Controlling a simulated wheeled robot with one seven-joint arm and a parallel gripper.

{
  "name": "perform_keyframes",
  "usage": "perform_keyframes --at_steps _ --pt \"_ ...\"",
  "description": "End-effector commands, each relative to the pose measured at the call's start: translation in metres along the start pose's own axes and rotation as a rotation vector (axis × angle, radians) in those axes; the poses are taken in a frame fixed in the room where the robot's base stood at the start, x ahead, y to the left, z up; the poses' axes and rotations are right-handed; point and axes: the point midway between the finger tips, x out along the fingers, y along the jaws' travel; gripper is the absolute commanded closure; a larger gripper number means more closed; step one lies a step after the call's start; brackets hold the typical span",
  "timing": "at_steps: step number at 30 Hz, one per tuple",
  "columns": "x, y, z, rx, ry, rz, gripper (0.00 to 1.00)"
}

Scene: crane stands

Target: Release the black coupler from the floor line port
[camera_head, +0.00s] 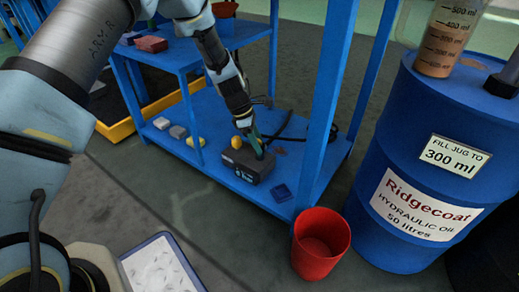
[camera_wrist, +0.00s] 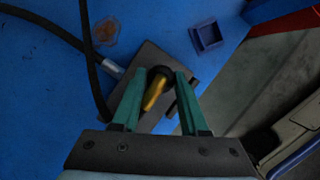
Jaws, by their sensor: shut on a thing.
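The dark block (camera_head: 238,165) with the floor line port sits on the lower blue shelf; it also shows in the wrist view (camera_wrist: 146,60). My gripper (camera_head: 258,149) reaches down to the top of this block. The port itself is hidden, so I cannot tell whether the coupler is seated.
A black hose (camera_wrist: 90,60) with a silver end (camera_wrist: 112,67) meets the block's left side. A small blue square holder (camera_wrist: 207,36) is beside it. A red bucket (camera_head: 320,243) and blue oil drum (camera_head: 420,165) stand to the right. Blue table legs (camera_head: 325,95) flank my arm.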

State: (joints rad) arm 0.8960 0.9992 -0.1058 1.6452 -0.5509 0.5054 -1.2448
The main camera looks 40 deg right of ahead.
Motion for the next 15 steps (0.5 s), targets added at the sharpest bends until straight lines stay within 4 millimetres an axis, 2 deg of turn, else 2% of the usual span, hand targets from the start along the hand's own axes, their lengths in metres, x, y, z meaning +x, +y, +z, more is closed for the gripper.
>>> perform_keyframes --at_steps 15 --pt "-0.0059 -0.0015 0.0016 -0.002 0.000 -0.004 1.00"
